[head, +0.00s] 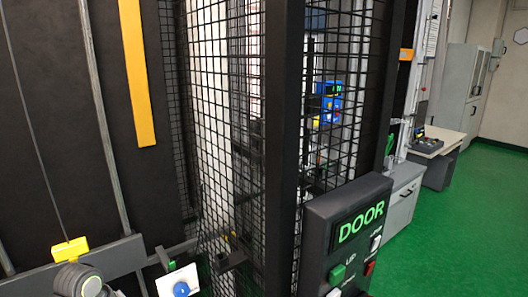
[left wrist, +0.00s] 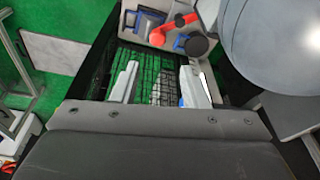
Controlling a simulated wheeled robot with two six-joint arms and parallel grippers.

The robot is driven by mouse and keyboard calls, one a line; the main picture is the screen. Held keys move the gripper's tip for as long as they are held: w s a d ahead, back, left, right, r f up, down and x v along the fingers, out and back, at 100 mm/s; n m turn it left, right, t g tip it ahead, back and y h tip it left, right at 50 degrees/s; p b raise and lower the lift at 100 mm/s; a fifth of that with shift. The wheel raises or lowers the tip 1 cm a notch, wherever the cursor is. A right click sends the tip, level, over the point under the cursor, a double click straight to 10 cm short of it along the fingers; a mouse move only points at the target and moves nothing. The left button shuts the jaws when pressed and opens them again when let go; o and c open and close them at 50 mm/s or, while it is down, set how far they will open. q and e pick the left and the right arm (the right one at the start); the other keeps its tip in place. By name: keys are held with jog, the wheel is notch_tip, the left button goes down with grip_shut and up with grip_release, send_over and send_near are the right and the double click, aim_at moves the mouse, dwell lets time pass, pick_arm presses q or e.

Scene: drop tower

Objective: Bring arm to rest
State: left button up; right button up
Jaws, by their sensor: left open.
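My left gripper (left wrist: 160,80) shows in the left wrist view. Its two pale fingers stand well apart with nothing between them. Black mesh over green floor shows beyond the gap. I cannot make out the left gripper clearly in the head view. My right gripper is in neither view.
A tall black mesh cage (head: 222,120) fills the middle of the head view. A dark DOOR panel (head: 318,240) with buttons stands at its right. A white plate with a blue knob (head: 181,289) is low at left. Green floor (head: 480,205) is open at right.

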pick_arm(q)
jog(key=s+d+f+n+y, duration=0.1)
jog(key=s+d+f+n, duration=0.15)
jog(key=s+f, duration=0.75)
jog(key=s+r+n+t+y, duration=0.25)
jog(key=s+n, duration=0.35)
jog(key=s, duration=1.1)
notch_tip(320, 180, down, 28)
jog(key=a+g+b, duration=0.2)
jog(key=b, duration=0.1)
jog(key=s+d+f+g+b, duration=0.1)
jog(key=s+f+b, duration=0.1)
jog(key=s+f, duration=1.3)
notch_tip(320, 180, down, 2)
jog(key=shift+s+f+h, duration=0.2)
jog(key=shift+f+h, duration=0.05)
jog(key=shift+h, duration=0.2)
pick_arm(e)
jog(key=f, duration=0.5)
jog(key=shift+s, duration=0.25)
pick_arm(q)
jog(key=shift+d+g, duration=0.1)
jog(key=shift+g, duration=0.15)
jog(key=shift+c, duration=0.5)
